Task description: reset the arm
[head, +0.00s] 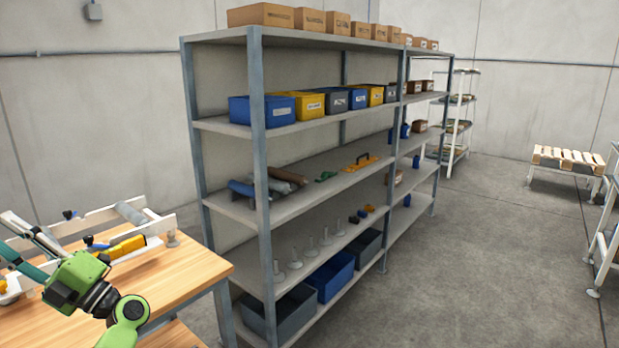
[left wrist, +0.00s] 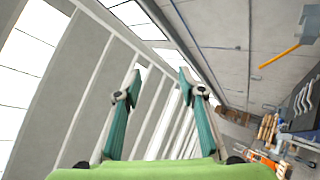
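My left gripper (head: 14,236), with a green body and teal fingers, is at the lower left of the head view, over the wooden workbench, its fingers pointing left. The left wrist view shows the same gripper (left wrist: 159,76) with its two fingers well apart and nothing between them. Beyond the fingers that view shows pale wall or ceiling panels at a tilt. A green link of my arm (head: 125,318) shows by the bench's front edge. My right gripper is in neither view.
The wooden workbench (head: 185,270) carries a white frame with a grey roller (head: 130,213) and a yellow part (head: 125,247) close to my gripper. A tall shelving unit (head: 258,150) with bins and boxes stands right of it. The floor (head: 490,260) farther right is clear.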

